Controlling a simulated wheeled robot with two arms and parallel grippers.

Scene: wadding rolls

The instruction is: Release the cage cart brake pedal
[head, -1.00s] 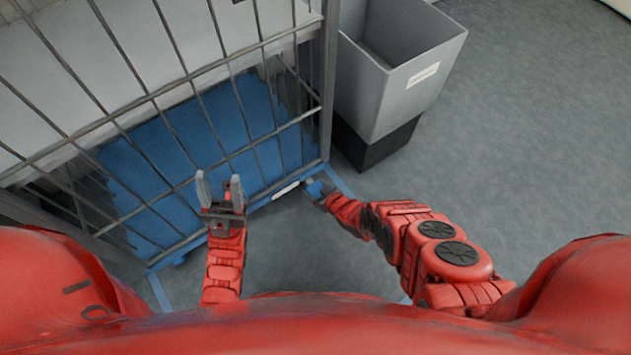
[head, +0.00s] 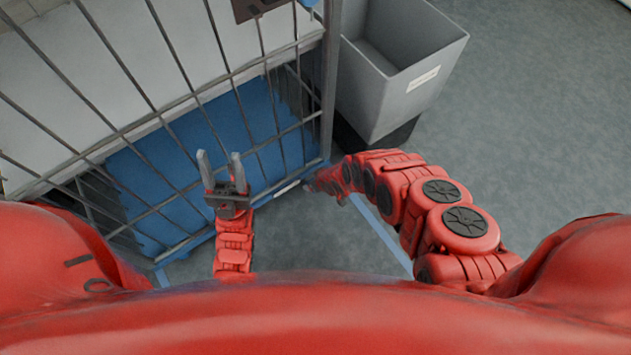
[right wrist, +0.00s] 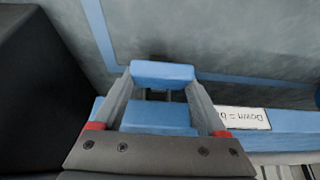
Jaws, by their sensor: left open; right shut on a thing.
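The cage cart has grey wire bars (head: 180,105) and a blue base (head: 185,155). My right gripper (right wrist: 160,88) is shut on the pedal, with one finger along each side. In the head view my right arm reaches the cart's near right corner, and its forearm hides the pedal. My left gripper (head: 220,160) is open and empty, in front of the cart's bars.
A grey bin (head: 400,85) on a dark base stands just right of the cart. A dark brown item (head: 258,8) shows at the top behind the bars. Blue lines mark the grey floor (head: 530,140), which is clear on the right.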

